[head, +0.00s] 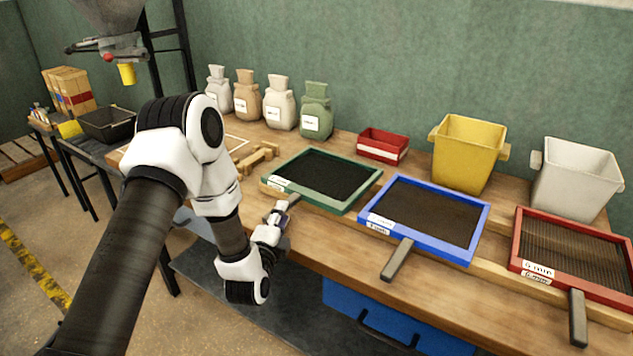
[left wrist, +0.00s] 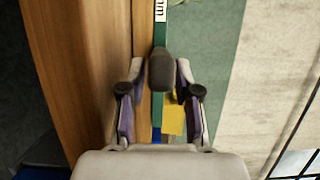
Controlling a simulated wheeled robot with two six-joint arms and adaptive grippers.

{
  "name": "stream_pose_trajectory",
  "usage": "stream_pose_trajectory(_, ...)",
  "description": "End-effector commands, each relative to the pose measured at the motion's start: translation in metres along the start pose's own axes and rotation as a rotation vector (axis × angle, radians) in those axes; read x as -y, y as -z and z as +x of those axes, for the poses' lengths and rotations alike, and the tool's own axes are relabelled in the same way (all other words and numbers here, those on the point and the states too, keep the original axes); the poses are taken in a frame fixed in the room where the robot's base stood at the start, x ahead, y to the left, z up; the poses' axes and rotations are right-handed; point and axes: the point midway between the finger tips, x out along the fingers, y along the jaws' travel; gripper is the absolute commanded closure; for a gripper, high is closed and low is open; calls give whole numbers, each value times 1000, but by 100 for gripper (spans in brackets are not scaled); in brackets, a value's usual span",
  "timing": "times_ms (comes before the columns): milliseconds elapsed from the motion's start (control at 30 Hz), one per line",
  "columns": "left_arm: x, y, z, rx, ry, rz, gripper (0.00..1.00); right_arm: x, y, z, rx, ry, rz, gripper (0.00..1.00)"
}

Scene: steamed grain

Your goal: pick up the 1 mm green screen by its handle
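The green screen (head: 345,207) lies on the wooden bench, left of the blue screen, with a white label at its front left corner. Its dark handle (head: 294,199) sticks out toward the bench's front edge. My left gripper (head: 277,212) is at the outer end of this handle. In the left wrist view the handle's rounded end (left wrist: 162,70) sits between the two parted fingers of the left gripper (left wrist: 160,85). Gaps seem to show on both sides, so the fingers look open. The green frame edge (left wrist: 159,33) runs behind the handle. My right gripper is not in view.
The blue screen (head: 376,231) and red screen (head: 521,259) lie to the right, with handles toward the front. Yellow (head: 468,152) and white (head: 577,180) bins, a red tray (head: 382,147) and several sacks (head: 316,111) stand behind. A wooden rest (head: 257,159) lies left of the green screen.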

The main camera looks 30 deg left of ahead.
Motion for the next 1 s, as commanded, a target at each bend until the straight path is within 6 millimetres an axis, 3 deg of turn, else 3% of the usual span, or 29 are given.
stream_pose_trajectory(100, 0, -1, 16, 1, 1, 0, 68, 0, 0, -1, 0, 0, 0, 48)
stream_pose_trajectory(300, -1, -1, 18, 1, -2, 0, 68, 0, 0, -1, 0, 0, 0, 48)
stream_pose_trajectory(333, -1, -1, 18, 1, -2, -1, 71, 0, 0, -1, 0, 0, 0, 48)
stream_pose_trajectory(400, -1, -1, 18, 1, -1, -1, 96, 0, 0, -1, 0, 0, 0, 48)
stream_pose_trajectory(433, -1, -1, 18, 1, -1, -1, 100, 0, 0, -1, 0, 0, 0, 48)
stream_pose_trajectory(833, 2, 0, 19, 1, 1, -1, 100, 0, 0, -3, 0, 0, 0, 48)
stream_pose_trajectory(1000, 14, 3, 24, -1, 2, 0, 100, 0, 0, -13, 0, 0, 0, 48)
